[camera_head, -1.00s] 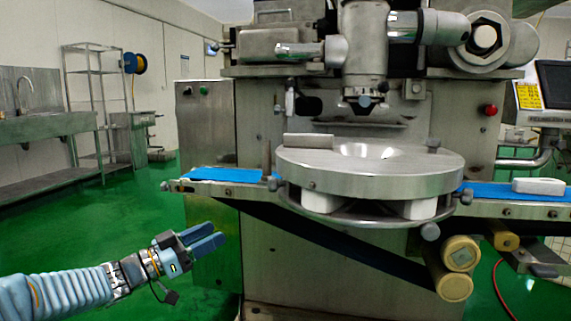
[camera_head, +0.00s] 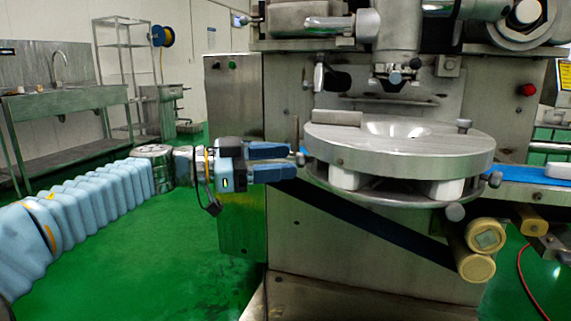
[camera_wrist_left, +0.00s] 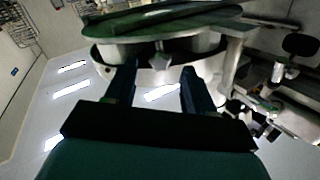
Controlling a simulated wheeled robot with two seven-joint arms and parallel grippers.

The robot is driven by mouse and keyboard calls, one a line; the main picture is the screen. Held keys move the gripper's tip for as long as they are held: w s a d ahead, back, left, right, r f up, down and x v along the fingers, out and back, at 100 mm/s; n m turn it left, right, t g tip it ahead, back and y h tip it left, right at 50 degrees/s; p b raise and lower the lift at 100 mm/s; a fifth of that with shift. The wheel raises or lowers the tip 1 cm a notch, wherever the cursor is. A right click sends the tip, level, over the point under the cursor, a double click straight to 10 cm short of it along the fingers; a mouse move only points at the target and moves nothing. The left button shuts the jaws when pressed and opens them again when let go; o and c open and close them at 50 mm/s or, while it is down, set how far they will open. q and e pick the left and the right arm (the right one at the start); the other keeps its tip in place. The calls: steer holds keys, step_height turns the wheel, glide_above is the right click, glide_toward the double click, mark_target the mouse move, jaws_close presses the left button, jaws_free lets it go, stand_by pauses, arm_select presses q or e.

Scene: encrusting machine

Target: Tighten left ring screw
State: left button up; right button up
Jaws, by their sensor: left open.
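The left ring screw (camera_head: 301,158) is a small grey knob at the left edge of the metal ring under the round disc (camera_head: 400,155). My left gripper (camera_head: 291,162) comes in from the left, level with the screw, its two blue fingers open and pointing at it. In the left wrist view the pale knob of the screw (camera_wrist_left: 160,61) shows between and just beyond the tips of my left gripper (camera_wrist_left: 157,72). I cannot tell whether the fingers touch it. My right gripper is not in view.
The metal ring (camera_head: 390,199) carries white blocks (camera_head: 448,190) under the disc. A blue belt (camera_head: 527,174) runs to the right. The green floor (camera_head: 150,255) is clear on the left; a sink bench (camera_head: 65,105) stands behind.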

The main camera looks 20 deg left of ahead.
arm_select(q)
steer(key=shift+x, duration=0.85)
jaws_close()
